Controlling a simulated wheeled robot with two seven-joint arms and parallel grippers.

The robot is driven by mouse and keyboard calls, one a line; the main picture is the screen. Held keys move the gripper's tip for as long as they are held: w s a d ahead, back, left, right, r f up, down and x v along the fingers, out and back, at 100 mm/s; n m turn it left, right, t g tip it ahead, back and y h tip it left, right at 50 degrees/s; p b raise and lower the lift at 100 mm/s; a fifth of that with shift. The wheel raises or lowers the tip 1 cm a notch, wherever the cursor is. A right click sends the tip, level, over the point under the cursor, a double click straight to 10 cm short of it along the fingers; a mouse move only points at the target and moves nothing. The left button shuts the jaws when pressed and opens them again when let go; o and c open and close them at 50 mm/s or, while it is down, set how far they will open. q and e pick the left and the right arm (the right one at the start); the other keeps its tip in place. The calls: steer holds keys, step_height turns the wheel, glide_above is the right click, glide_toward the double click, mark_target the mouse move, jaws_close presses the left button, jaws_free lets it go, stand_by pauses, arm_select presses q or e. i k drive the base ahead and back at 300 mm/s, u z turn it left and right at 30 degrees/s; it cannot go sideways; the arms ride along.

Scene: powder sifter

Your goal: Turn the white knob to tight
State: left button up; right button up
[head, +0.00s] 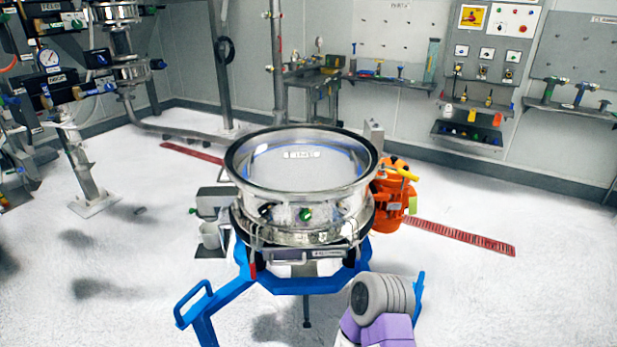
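A round metal powder sifter (300,225) with a wide open-looking top and a label inside stands in the middle of the head view, on a blue frame (315,283). A green knob (306,214) and a dark knob (265,210) sit on its front side. I cannot make out a white knob clearly on it. Neither of my grippers can be made out. A grey ribbed round part with purple pieces below it shows at the bottom, right of centre; it may be part of my arm, and it is apart from the knobs.
A blue handle (194,303) juts from the frame at the front left. An orange motor (393,192) stands right of the sifter. Piping with gauges (48,58) fills the left side. Wall shelves (470,129) hold small tools at the back right. The pale floor around is mostly free.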

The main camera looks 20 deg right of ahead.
mark_target(344, 207)
steer(key=u, duration=0.05)
steer(key=k, duration=0.5)
steer(key=z, duration=0.75)
steer(key=i, duration=0.8)
steer(key=z, duration=0.1)
